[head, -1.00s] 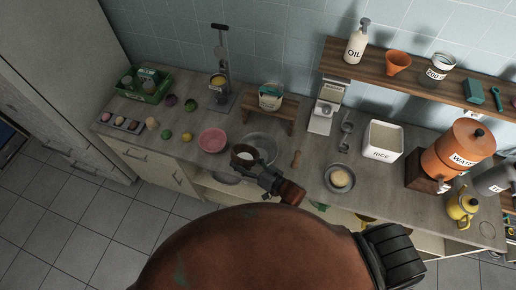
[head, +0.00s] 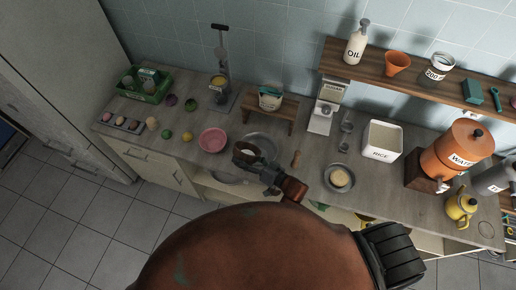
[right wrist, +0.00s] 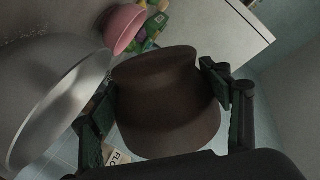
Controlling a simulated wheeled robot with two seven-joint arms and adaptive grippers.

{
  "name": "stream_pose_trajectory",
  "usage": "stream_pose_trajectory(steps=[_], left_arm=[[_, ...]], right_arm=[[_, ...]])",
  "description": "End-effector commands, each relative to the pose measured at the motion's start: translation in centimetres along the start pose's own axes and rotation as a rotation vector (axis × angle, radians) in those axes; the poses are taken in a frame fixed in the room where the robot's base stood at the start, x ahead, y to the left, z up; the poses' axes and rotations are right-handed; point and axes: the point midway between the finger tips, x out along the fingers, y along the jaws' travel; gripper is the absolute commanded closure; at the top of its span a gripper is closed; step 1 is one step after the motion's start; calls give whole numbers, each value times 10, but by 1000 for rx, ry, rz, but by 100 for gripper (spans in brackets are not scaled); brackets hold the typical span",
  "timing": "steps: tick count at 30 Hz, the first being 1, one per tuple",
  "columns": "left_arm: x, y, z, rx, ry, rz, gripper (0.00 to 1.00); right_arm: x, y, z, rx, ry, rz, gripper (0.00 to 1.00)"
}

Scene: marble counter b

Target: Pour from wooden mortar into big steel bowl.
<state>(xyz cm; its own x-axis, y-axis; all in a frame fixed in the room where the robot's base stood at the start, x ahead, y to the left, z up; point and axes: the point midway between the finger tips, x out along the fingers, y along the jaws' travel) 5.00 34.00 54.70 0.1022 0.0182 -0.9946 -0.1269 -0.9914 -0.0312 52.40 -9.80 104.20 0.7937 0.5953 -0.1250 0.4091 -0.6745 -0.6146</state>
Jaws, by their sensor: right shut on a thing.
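The wooden mortar (head: 240,158) is dark brown and is held up in front of the big steel bowl (head: 264,142), overlapping its left part in the head view. My right gripper (head: 256,165) is shut on the mortar. In the right wrist view the mortar (right wrist: 167,100) sits between the two fingers (right wrist: 160,108), and it looks tilted. The steel bowl (right wrist: 50,105) fills the left of that view, close beside the mortar. The mortar's contents are too small to make out, and no falling stream is visible. My left gripper is out of view.
A pink bowl (head: 212,140) stands left of the steel bowl. A wooden stand (head: 270,112) is behind it. A wooden pestle (head: 296,159) and a small steel bowl (head: 340,179) are to the right. Small fruits and a green crate (head: 147,88) are at the left.

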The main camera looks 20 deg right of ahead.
Motion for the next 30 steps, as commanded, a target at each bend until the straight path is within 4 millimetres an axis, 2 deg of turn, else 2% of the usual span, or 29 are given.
stream_pose_trajectory(steps=[30], left_arm=[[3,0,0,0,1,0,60]], right_arm=[[2,5,-1,135,-17,-10,64]])
